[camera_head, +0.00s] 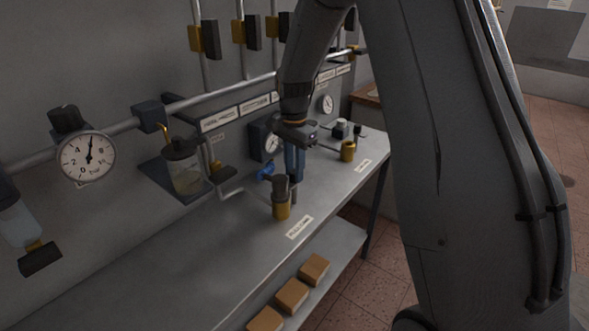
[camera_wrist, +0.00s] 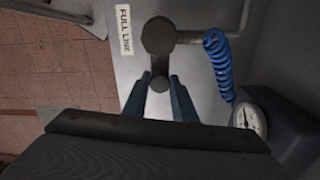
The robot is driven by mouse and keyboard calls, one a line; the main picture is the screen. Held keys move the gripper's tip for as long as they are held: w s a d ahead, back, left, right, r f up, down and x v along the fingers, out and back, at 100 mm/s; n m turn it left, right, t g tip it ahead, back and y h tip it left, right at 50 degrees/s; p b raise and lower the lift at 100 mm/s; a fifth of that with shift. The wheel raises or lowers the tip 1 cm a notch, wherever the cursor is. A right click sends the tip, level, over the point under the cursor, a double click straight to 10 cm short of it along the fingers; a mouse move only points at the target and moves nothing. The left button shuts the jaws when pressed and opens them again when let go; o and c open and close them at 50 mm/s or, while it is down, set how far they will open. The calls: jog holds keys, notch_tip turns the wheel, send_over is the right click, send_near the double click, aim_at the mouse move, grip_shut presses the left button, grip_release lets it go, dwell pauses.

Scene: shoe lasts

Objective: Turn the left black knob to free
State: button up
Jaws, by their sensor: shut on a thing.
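The left black knob (camera_head: 280,185) stands on a brass base at the front of the metal bench, beside a small label. In the wrist view the knob (camera_wrist: 158,36) is a dark round top with a short arm ending in a rounded tip (camera_wrist: 159,84). My gripper (camera_head: 294,180) points down just behind and to the right of the knob. In the wrist view the blue fingers of my gripper (camera_wrist: 159,80) are on both sides of the arm's tip, shut on it. The label (camera_wrist: 126,30) reads "FULL LINE". The knob's setting cannot be read.
A blue coiled hose (camera_wrist: 219,65) and a gauge (camera_wrist: 248,119) are close beside my gripper. A jar (camera_head: 185,170), a round gauge (camera_head: 87,157) and pipes line the wall. Wooden blocks (camera_head: 291,295) lie on the lower shelf.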

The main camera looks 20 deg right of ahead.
jog(key=shift+n, duration=0.3)
jog(key=n, duration=0.8)
jog(key=shift+n, duration=0.4)
jog(key=n, duration=0.4)
jog(key=shift+d+r+n, duration=0.1)
jog(key=shift+n, duration=0.2)
jog(key=shift+n+p, duration=0.3)
jog(key=shift+n, duration=1.6)
jog(key=shift+w, duration=0.1)
jog(key=o, duration=1)
jog(key=shift+o, duration=0.2)
